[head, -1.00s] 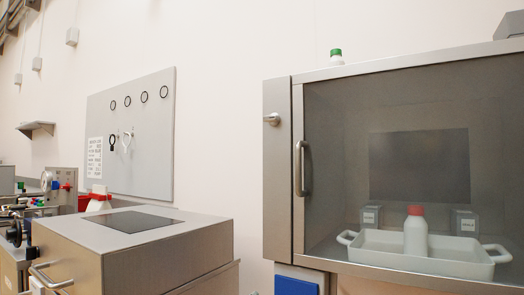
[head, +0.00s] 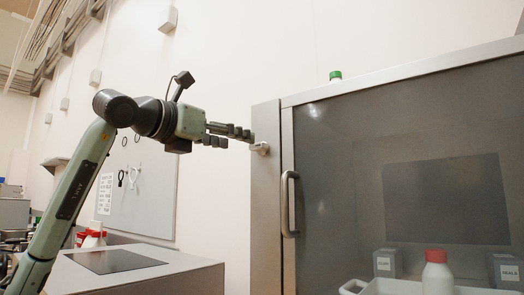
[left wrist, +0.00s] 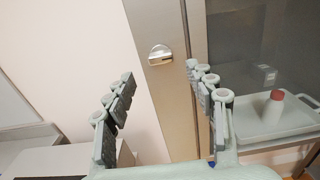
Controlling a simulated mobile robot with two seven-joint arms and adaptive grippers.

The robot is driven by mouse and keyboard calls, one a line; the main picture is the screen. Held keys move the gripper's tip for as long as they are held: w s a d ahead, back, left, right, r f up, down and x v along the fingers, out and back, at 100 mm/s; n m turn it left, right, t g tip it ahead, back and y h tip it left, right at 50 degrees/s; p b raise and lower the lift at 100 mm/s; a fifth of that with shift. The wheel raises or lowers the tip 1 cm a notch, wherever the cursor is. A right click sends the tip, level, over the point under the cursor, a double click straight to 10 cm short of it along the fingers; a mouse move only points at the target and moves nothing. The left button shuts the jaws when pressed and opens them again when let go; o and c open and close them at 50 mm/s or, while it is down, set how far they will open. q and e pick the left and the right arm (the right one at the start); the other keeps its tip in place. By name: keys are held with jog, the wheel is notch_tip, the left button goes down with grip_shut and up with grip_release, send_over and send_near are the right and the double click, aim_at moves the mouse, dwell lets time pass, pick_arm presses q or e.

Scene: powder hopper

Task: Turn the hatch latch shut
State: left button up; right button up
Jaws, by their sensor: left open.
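The hatch latch (head: 261,148) is a small metal knob on the steel post at the left of the glazed cabinet. In the left wrist view the latch (left wrist: 160,53) shows as a round disc with a raised grip lying about level. My left gripper (head: 250,136) reaches in from the left, with its fingertips close beside the latch. I cannot tell whether they touch it in the head view. In the left wrist view the left gripper (left wrist: 160,75) has its fingers wide apart, with the latch beyond and between them. My right gripper is not in view.
The hatch door (head: 400,130) is a dark glass pane with a vertical handle (head: 290,204). Behind it stand a white tray (head: 385,288), a white bottle with a red cap (head: 437,275) and labelled boxes. A grey cabinet (head: 190,272) stands below my left arm.

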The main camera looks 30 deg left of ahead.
aim_at(255, 146)
pick_arm(q)
jog(key=w, duration=0.4)
jog(key=w+p, duration=0.1)
jog(key=w, duration=0.1)
jog(key=shift+w+d, duration=0.3)
jog(key=shift+w, duration=0.35)
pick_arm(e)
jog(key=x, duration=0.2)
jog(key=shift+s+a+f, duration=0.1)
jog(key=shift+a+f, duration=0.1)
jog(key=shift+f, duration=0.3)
pick_arm(q)
jog(key=c, duration=1.2)
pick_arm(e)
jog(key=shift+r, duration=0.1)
